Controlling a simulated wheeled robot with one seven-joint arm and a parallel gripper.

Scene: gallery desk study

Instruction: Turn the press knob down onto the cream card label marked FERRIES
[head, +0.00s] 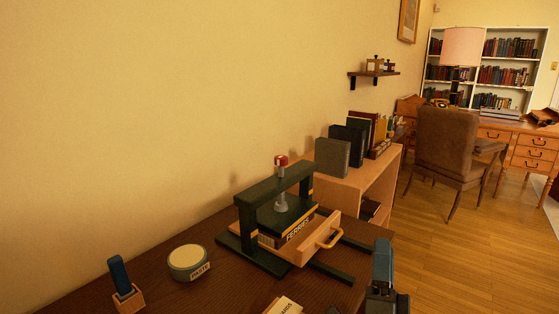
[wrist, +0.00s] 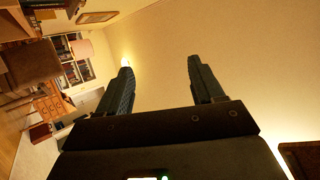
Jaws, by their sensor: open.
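The press (head: 245,222) is a dark green frame on the dark desk. Its red press knob (head: 281,160), with a pale band, tops a grey screw running down to a dark plate. Below the plate sits a light wooden drawer or box (head: 304,252) with a brass handle. The cream card label marked FERRIES (head: 298,229) shows at its front; I cannot tell whether the plate touches it. My gripper (head: 383,248) is at the lower right, apart from the press and lower than the knob. In the wrist view my gripper (wrist: 160,82) is open and empty, facing wall and room.
A PASTE tub (head: 188,262) and a blue-handled tool in a wooden holder (head: 124,281) stand left of the press. A card (head: 284,306) lies at the front edge of view. A low bookcase (head: 372,184) stands behind the press. Open floor (head: 450,245) lies to the right.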

